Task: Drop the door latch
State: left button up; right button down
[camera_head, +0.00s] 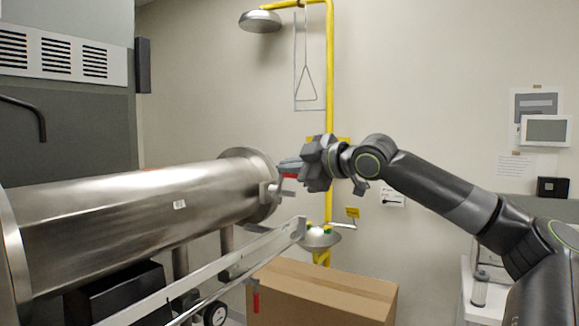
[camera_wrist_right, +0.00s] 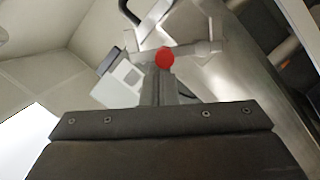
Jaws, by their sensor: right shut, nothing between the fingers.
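The steel cylindrical chamber (camera_head: 140,205) lies across the left of the head view, with a round flanged door (camera_head: 262,172) at its right end. The latch (camera_head: 272,190) is a metal fitting on the door's edge; in the right wrist view its bar (camera_wrist_right: 195,50) carries a red ball knob (camera_wrist_right: 165,57). My right gripper (camera_head: 287,165) is shut and empty at the latch, its fingertips right by the red knob. In the right wrist view the gripper (camera_wrist_right: 158,85) points at the knob; I cannot tell whether they touch. My left gripper is out of view.
A pale metal rail (camera_head: 215,268) runs below the chamber. A cardboard box (camera_head: 325,290) stands under my right arm. A yellow safety-shower pipe (camera_head: 329,90) with an eyewash bowl (camera_head: 320,238) stands behind the gripper. The space above the arm is clear.

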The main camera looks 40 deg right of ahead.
jog(key=shift+d+m, duration=0.15)
jog(key=shift+m, duration=0.15)
jog(key=shift+w+d+f+m+g+y, duration=0.15)
jog(key=shift+d+m+y, duration=0.1)
jog(key=shift+m, duration=0.2)
jog(key=shift+w+d+f+m+g+y, duration=0.15)
jog(key=shift+d+m, duration=0.1)
jog(key=shift+m, duration=0.2)
jog(key=shift+w+d+f+m+g+y+b, duration=0.15)
jog(key=shift+d+f+m+y+b, duration=0.3)
jog(key=shift+m, duration=0.7)
jog(key=shift+d+f+m+g+y+b, duration=0.2)
jog(key=shift+d+f+m+y+b, duration=0.25)
jog(key=shift+m, duration=0.65)
jog(key=shift+w+d+f+m+g+y+b, duration=0.2)
jog(key=shift+f+m+y+b, duration=0.3)
jog(key=shift+m, duration=0.65)
